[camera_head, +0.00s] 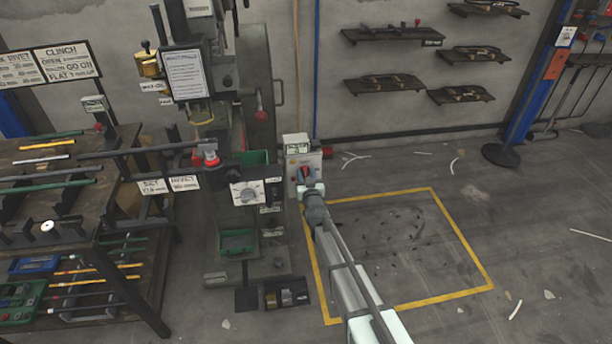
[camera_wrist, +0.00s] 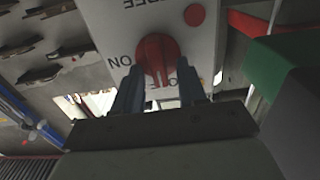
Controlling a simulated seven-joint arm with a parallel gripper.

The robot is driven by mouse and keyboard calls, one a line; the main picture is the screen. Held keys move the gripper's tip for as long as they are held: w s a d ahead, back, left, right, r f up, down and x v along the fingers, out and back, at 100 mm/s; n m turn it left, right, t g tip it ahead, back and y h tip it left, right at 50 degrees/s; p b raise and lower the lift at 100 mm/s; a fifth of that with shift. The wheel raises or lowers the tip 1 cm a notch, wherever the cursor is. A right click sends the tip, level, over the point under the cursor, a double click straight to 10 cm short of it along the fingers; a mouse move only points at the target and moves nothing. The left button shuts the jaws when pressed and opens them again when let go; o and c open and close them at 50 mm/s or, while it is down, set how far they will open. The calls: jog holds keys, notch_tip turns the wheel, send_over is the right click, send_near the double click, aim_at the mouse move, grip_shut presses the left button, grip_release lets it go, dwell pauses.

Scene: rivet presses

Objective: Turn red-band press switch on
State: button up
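The switch box (camera_head: 296,158) is a pale panel beside the press (camera_head: 238,110), with a red knob (camera_head: 304,173) on its front. In the wrist view the red rotary knob (camera_wrist: 157,58) sits on the pale plate, which shows upside down. "ON" is printed left of the knob; lettering below it is partly hidden by my fingers. A red dot (camera_wrist: 195,15) marks the plate. My gripper (camera_head: 309,188) is at the front of the box. In the wrist view its fingers (camera_wrist: 161,80) are apart, one on each side of the knob; firm contact is not visible.
A workbench (camera_head: 150,275) with rods and trays stands at the left. A green tray (camera_head: 237,241) is low on the press. Shelves (camera_head: 385,86) hang on the back wall.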

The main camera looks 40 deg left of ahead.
grip_shut()
jog(key=shift+m, duration=0.4)
jog(key=m, duration=0.8)
jog(key=shift+w+d+f, duration=0.2)
jog(key=shift+w+d, duration=0.15)
jog(key=shift+d, duration=0.05)
jog(key=m, duration=0.6)
jog(key=f+m, duration=0.1)
jog(key=m, duration=0.2)
jog(key=shift+w+d, duration=0.1)
dwell(0.3)
jog(key=shift+o, duration=0.3)
grip_release()
